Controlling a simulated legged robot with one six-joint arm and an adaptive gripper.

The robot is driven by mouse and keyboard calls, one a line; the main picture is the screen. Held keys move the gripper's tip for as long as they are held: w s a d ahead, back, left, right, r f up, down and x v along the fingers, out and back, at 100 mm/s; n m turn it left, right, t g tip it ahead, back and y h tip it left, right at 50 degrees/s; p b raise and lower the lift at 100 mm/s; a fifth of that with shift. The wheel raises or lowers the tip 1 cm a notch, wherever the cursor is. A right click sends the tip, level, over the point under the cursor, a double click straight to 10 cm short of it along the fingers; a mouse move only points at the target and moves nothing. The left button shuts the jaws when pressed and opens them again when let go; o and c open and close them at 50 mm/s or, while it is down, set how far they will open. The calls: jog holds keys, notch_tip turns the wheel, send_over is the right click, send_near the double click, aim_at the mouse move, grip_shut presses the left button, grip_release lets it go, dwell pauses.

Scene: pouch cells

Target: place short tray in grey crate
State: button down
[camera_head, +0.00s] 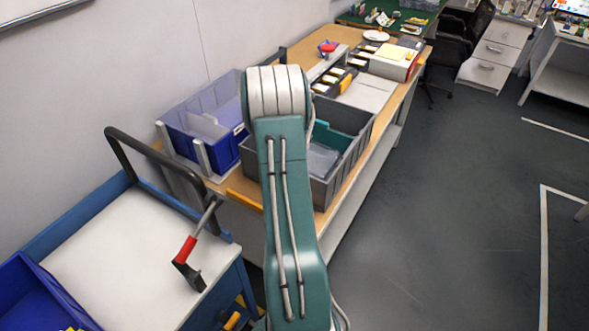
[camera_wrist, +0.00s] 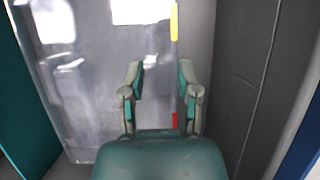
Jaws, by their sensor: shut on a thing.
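The grey crate (camera_head: 348,168) stands on the wooden bench in the head view, partly hidden by my arm. A clear, shiny tray (camera_head: 322,158), seemingly the short tray, shows inside it beside a teal surface. In the wrist view this see-through tray (camera_wrist: 90,105) lies under and to the left of my fingers, with a yellow and a red mark along its right side. My gripper (camera_wrist: 161,78) is shut on the tray near that side; the exact contact is hard to make out. A dark grey crate wall (camera_wrist: 240,80) rises close at the right. My arm hides the gripper in the head view.
A blue-violet bin (camera_head: 205,145) stands left of the grey crate. A white-topped cart (camera_head: 110,255) with a red-handled lever (camera_head: 187,250) is at the lower left. Boxes and papers (camera_head: 365,92) lie farther along the bench.

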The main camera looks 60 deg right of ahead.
jog(key=shift+f, duration=1.85)
jog(key=shift+f, duration=0.1)
jog(key=shift+c, duration=1.7)
grip_release()
jog(key=v, duration=1.2)
jog(key=shift+w, duration=0.1)
